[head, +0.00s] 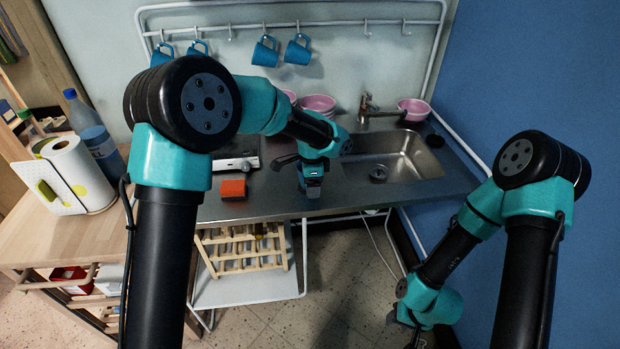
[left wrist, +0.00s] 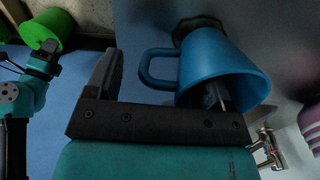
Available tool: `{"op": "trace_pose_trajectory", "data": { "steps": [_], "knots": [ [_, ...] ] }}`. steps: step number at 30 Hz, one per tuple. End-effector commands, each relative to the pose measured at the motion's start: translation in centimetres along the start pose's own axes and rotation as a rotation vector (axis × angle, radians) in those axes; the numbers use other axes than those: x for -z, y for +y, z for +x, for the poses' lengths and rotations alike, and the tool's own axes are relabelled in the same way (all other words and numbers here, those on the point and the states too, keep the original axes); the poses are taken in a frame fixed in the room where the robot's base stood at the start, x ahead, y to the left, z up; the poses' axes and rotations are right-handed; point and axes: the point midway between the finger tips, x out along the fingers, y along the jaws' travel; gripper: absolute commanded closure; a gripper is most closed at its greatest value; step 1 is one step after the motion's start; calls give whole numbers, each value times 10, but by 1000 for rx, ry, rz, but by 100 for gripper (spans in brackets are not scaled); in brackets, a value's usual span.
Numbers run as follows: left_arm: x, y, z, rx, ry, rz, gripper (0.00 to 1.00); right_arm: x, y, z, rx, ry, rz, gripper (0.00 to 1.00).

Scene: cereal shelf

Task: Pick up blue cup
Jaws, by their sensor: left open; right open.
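A blue cup (left wrist: 215,62) fills the upper middle of the left wrist view, lying tilted with its mouth toward the lower right and its handle to the left. My left gripper (left wrist: 162,72) is open. Its left finger is beyond the handle, and its right finger shows inside the cup's mouth, with the handle side between them. In the head view my left gripper (head: 311,185) is over the counter's front, and my arm hides most of what it meets there. My right gripper (head: 412,330) is low at the right, open, partly cut off by the frame edge.
Several blue cups (head: 298,50) hang from the wall rack (head: 230,30). An orange sponge (head: 233,189) lies left of my left gripper. A sink (head: 385,160), faucet (head: 368,108) and pink bowls (head: 413,109) are right and behind. A green container (left wrist: 48,28) shows at the wrist view's corner.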

Motion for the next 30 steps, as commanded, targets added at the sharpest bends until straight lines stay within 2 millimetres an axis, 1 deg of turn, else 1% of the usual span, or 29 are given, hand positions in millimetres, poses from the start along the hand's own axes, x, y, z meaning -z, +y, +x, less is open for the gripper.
{"op": "trace_pose_trajectory", "data": {
  "steps": [1, 5, 19, 20, 30],
  "knots": [
    [0, 1, 8, -3, -3, 1, 25, 0, 0, 0, 0, 0, 0, 57],
    [0, 0, 16, -1, -1, 0, 25, 0, 0, 0, 0, 0, 0, 57],
    [0, 0, 16, 0, 0, 0, 25, 0, 0, 0, 0, 0, 0, 57],
    [0, 0, 16, 0, 0, 0, 27, 0, 0, 0, 0, 0, 0, 57],
    [0, 0, 16, 0, -1, 0, 59, 0, 0, 0, 0, 0, 0, 57]
  ]
}}
